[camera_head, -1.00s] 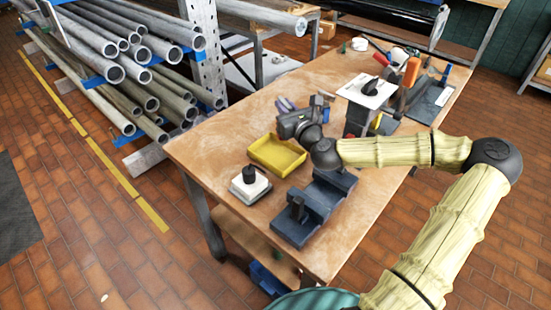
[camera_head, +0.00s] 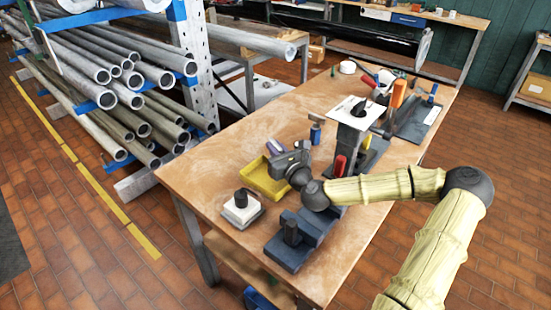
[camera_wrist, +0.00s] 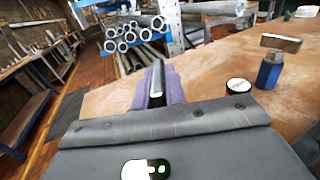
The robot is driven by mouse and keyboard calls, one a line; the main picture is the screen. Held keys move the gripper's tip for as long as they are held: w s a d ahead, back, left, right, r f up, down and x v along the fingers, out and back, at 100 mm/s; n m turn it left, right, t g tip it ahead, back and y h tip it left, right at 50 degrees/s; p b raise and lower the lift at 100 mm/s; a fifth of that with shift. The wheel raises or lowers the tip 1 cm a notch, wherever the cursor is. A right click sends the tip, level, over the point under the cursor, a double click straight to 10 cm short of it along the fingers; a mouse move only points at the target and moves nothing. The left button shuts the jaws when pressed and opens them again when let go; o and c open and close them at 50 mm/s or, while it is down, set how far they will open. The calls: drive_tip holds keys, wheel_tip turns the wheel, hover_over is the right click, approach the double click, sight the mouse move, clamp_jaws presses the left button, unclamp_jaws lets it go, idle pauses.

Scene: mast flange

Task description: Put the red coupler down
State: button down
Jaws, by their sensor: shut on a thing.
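My gripper (camera_head: 275,147) is above the yellow tray, in the middle of the head view. Its purple fingers (camera_wrist: 158,88) show in the wrist view, close together on a narrow grey and dark thing (camera_wrist: 157,78). No red shows between the fingers, and the gripper body hides the lower part of the grip. A small upright red thing (camera_head: 340,165) stands by the dark post, apart from my fingers. I cannot tell whether it is the red coupler. The yellow tray (camera_head: 255,185) lies on the wooden workbench (camera_head: 215,160), partly hidden by my gripper.
A white block with a black knob (camera_head: 241,207) and a dark vise-like block (camera_head: 290,245) stand at the near end. A blue-handled hammer (camera_head: 316,130) stands behind my gripper. A white plate (camera_head: 352,110) tops a post. The bench's left part is bare. Pipes (camera_head: 120,95) lie racked at left.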

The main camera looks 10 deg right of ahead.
drive_tip(key=shift+f, duration=1.85)
drive_tip(key=shift+f, duration=0.15)
drive_tip(key=c, duration=1.5)
unclamp_jaws()
drive_tip(key=shift+o, duration=0.2)
